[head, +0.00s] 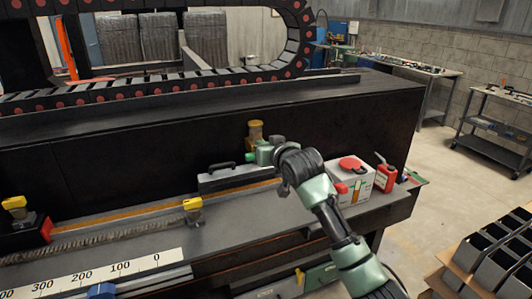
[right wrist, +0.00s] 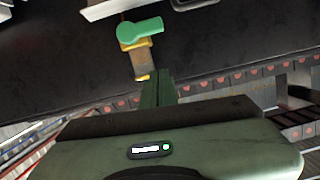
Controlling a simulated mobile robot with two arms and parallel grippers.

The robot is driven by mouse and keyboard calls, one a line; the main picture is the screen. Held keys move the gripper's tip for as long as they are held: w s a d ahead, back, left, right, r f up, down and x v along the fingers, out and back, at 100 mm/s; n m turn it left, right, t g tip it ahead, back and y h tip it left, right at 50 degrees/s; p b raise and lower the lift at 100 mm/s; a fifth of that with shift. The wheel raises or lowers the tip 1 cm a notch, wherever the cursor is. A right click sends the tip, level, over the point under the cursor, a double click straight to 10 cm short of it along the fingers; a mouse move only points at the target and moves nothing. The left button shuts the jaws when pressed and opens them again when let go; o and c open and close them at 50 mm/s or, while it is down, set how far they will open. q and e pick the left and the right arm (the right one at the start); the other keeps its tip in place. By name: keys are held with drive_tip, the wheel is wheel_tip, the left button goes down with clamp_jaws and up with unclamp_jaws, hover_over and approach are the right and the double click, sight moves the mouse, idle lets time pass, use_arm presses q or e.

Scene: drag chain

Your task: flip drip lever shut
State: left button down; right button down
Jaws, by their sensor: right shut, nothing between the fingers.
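The drip oiler (head: 255,130), an amber body with a yellow top, stands against the dark machine wall in the head view. In the right wrist view the oiler's amber body (right wrist: 140,62) has a green lever (right wrist: 140,28) across its yellow collar, sticking out to the right. My right gripper (head: 264,152) is at the oiler in the head view, partly covering its lower part; its fingers (right wrist: 160,80) are shut and empty, close beside the amber body. I cannot tell whether they touch it. My left gripper is not in view.
A drag chain (head: 150,95) with red dots loops above the wall. A white box (head: 354,180) and a red can (head: 385,178) stand to the right on the ledge. A ruler (head: 110,275) runs along the front.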

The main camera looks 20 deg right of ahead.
drive_tip(key=v, duration=0.3)
drive_tip(key=shift+s+a+b, duration=0.1)
drive_tip(key=shift+b, duration=0.2)
